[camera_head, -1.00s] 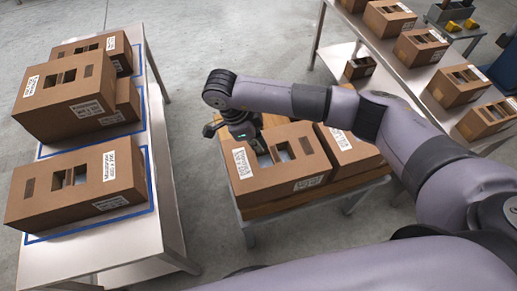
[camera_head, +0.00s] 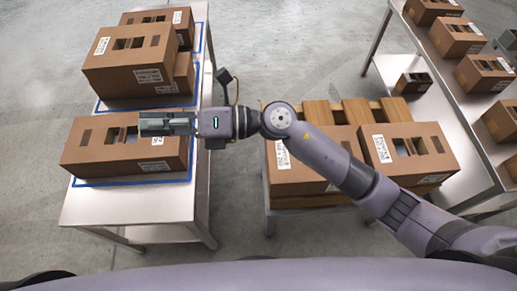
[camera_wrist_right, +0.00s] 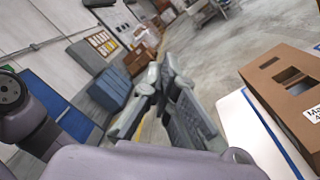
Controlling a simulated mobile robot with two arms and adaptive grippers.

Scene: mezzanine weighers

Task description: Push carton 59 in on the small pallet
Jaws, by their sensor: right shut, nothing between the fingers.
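The small pallet (camera_head: 322,112) is slatted wood on a low stand in the middle of the head view. Two brown cartons, a left one (camera_head: 290,176) and a right one (camera_head: 436,142), sit side by side on its near part. My right forearm covers part of the left one. I cannot read which carton is 59. My right gripper (camera_head: 150,124) is shut and empty, away from the pallet. In the head view it overlaps the near carton (camera_head: 120,158) on the left table; contact cannot be told. The wrist view shows the gripper (camera_wrist_right: 165,85) beside a carton (camera_wrist_right: 285,88). My left gripper is not in view.
The left steel table (camera_head: 120,208) has blue outlined areas and more cartons (camera_head: 125,72) at its far end. A right steel table (camera_head: 425,105) holds several smaller cartons. Floor shows between the left table and the pallet stand. The pallet's far slats are bare.

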